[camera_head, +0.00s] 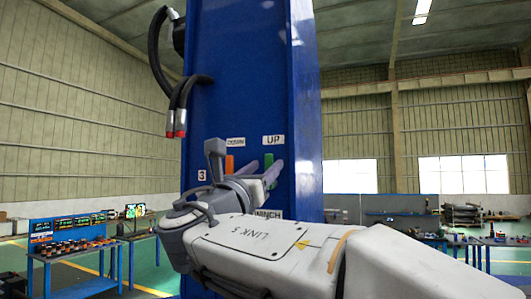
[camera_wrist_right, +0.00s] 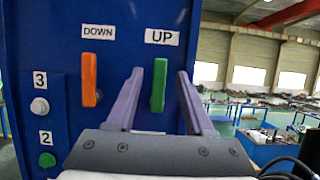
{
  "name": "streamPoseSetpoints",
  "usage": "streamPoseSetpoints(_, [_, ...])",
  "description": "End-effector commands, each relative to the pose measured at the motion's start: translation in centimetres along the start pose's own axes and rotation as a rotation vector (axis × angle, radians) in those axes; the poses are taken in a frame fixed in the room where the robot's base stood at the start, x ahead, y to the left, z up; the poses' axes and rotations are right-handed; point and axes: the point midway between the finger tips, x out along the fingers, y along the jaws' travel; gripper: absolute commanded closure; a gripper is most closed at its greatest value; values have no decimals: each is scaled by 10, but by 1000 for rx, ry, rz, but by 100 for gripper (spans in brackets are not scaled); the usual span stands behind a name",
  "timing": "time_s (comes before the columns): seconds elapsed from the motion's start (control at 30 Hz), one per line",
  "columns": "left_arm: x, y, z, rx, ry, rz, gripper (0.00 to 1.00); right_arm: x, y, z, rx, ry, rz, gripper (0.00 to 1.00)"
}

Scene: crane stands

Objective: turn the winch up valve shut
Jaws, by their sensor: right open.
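The winch up valve has a green handle (camera_wrist_right: 158,85) that stands upright below the UP label (camera_wrist_right: 162,37) on the blue crane column. Its top also shows in the head view (camera_head: 269,159). My right gripper (camera_wrist_right: 160,72) is open, one purple-grey finger on each side of the green handle in the wrist view. I cannot tell how deep the handle sits between the fingers, and no contact shows. In the head view my right gripper (camera_head: 265,166) is in front of the panel, partly hidden by my own wrist. My left gripper is not in view.
An orange handle (camera_wrist_right: 89,80) hangs upright under the DOWN label (camera_wrist_right: 98,32), just left of the green one. Buttons 3 (camera_wrist_right: 40,107) and 2 (camera_wrist_right: 47,159) are lower left. Black hoses (camera_head: 176,103) hang at the column's left. Workbenches (camera_head: 75,257) stand farther back.

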Motion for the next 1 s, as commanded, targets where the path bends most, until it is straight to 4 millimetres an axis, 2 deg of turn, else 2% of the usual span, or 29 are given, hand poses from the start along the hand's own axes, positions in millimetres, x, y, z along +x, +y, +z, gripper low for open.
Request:
streamPoseSetpoints(0.1, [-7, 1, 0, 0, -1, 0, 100, 9, 0, 1, 0, 0, -1, 48])
streamPoseSetpoints(0.4, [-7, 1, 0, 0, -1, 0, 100, 10, 1, -1, 2, 0, 2, 48])
streamPoseSetpoints(0.43, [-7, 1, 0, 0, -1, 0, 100, 10, 1, -1, 1, 0, 2, 55])
streamPoseSetpoints(0.53, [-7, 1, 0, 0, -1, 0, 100, 10, 1, 0, 1, 0, 2, 93])
streamPoseSetpoints(0.57, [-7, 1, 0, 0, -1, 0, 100, 10, 1, 0, 1, 0, 2, 100])
streamPoseSetpoints(1.0, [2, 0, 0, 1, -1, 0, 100, 9, -1, -2, 55, -1, -22, 100])
